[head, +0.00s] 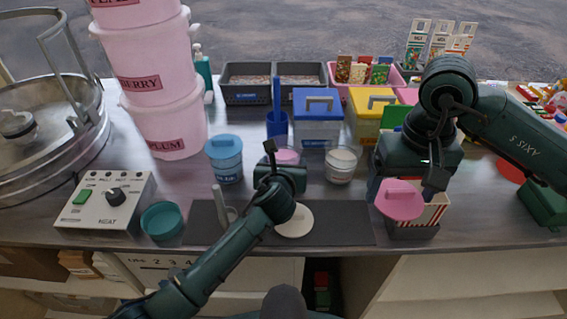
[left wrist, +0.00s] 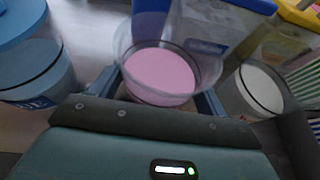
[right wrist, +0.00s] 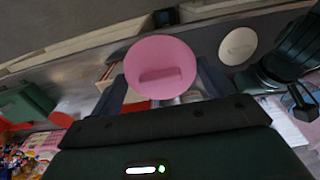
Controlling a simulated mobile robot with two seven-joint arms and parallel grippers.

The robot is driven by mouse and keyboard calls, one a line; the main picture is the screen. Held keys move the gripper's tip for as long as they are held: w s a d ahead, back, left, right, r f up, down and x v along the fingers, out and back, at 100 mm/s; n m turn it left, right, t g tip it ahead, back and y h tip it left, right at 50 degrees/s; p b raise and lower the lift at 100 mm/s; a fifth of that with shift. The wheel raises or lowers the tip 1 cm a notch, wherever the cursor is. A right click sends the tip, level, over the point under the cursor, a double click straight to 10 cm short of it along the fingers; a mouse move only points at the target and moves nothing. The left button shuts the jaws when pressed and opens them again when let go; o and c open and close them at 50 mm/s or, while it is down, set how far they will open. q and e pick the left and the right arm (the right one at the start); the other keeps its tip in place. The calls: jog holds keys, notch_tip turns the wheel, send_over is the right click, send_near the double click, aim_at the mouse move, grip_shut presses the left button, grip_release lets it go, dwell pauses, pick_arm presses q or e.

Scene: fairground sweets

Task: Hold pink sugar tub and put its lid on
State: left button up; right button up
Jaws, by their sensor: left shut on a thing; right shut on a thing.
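The pink sugar tub (left wrist: 162,72) is a clear round tub with pink sugar in it, open at the top. My left gripper (left wrist: 158,98) is shut on it, one finger on each side. In the head view the tub (head: 287,155) shows just behind my left gripper (head: 280,176), partly hidden. The pink lid (right wrist: 161,68) is a round disc with a raised bar handle. My right gripper (right wrist: 160,98) is shut on it. In the head view the lid (head: 401,199) hangs tilted below my right gripper (head: 405,190), in front of a red-striped box and well right of the tub.
A blue-lidded tub (head: 223,158) stands left of the pink tub, and an open tub of white sugar (head: 341,164) stands to its right. A cream lid (head: 294,220) lies on the dark mat (head: 345,222). Blue-lidded (head: 318,118) and yellow-lidded boxes (head: 371,105) stand behind.

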jog(key=shift+r+p, duration=1)
jog(key=shift+r, duration=0.05)
dwell(0.6)
jog(key=w+a+m, duration=0.3)
jog(key=w+a, duration=1.7)
notch_tip(320, 180, down, 6)
jog(key=shift+d, duration=0.2)
jog(key=shift+f, duration=0.15)
dwell(1.0)
